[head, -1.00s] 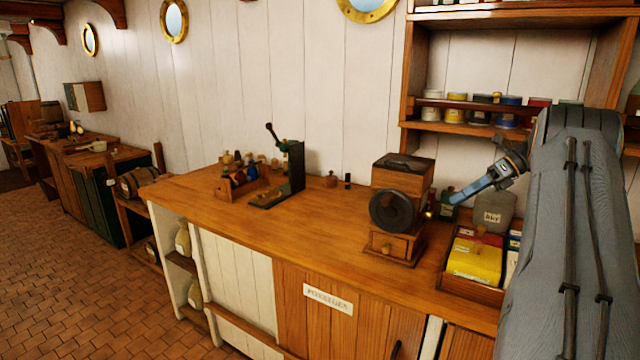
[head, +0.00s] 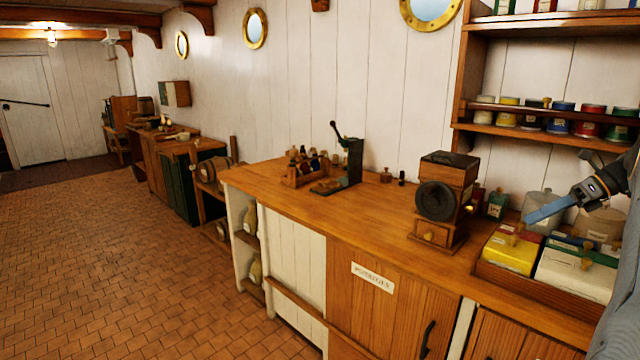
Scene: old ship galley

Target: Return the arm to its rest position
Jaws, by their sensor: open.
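My gripper (head: 548,212) shows at the right edge of the head view, above the right end of the wooden counter (head: 340,231). Only a blue-grey finger and part of the dark wrist are visible. It is open, and I see nothing held in it. The finger points left and down, over a wooden tray (head: 541,302) of packets. My grey arm fills the lower right corner, and most of it is out of the picture.
A wooden coffee grinder (head: 442,205) stands left of the tray. A bottle rack (head: 309,168) and a lever tool (head: 346,163) stand farther left. A shelf (head: 556,135) with several tins hangs above the gripper. The tiled floor (head: 110,265) at left is clear.

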